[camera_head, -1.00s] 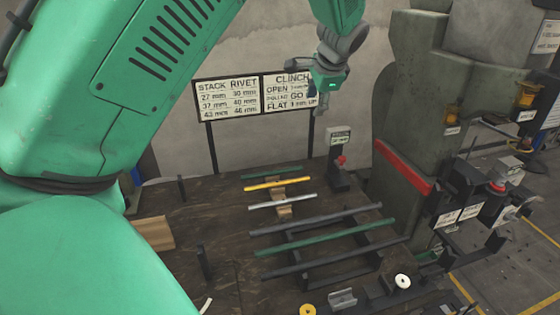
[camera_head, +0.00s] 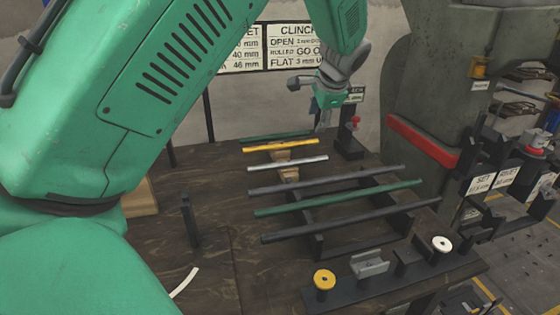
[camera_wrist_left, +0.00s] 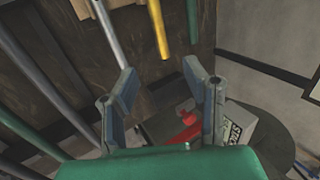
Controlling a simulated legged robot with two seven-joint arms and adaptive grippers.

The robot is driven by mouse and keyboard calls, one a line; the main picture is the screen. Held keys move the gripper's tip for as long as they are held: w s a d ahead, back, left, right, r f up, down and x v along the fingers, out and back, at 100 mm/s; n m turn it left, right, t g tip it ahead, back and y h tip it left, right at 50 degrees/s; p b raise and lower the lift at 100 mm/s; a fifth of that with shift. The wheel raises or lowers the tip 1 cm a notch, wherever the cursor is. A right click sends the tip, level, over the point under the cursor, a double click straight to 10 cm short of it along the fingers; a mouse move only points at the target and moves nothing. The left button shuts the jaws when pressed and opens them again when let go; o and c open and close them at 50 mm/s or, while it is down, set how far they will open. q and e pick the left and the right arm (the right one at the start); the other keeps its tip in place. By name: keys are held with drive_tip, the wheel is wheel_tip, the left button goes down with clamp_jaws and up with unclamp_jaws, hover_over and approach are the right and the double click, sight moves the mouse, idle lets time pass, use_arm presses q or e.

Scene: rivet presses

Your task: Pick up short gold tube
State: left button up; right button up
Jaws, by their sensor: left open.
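The short gold tube (camera_head: 281,145) lies across a wooden support at the back of the rack, between a short green tube (camera_head: 276,136) and a short silver tube (camera_head: 288,163). In the left wrist view the gold tube (camera_wrist_left: 158,27) points toward the gap between the fingers, with its end short of them. My left gripper (camera_head: 322,118) is near the right ends of these short tubes, apart from them. Its two fingers (camera_wrist_left: 160,72) are spread and empty. My right gripper is not in view.
Longer dark and green tubes (camera_head: 338,198) lie on the rack in front. A small post with a red button (camera_head: 354,122) stands close by my left gripper, on the right. A big press (camera_head: 425,90) with a red bar stands at right. Spools (camera_head: 324,280) sit in front.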

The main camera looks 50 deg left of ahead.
sight(307, 142)
use_arm(q)
drive_tip(key=b+x, duration=0.1)
drive_tip(key=x, duration=0.5)
drive_tip(key=b+x, duration=0.2)
drive_tip(key=x, duration=0.4)
drive_tip(key=shift+s+a+f, duration=0.15)
drive_tip(key=shift+a+f, duration=0.15)
drive_tip(key=shift+a, duration=0.1)
drive_tip(key=shift+d, duration=0.15)
drive_tip(key=shift+d+r, duration=0.25)
drive_tip(key=shift+d, duration=0.05)
drive_tip(key=shift+a, duration=0.1)
clamp_jaws()
drive_tip(key=shift+a+f, duration=0.25)
drive_tip(key=shift+a, duration=0.1)
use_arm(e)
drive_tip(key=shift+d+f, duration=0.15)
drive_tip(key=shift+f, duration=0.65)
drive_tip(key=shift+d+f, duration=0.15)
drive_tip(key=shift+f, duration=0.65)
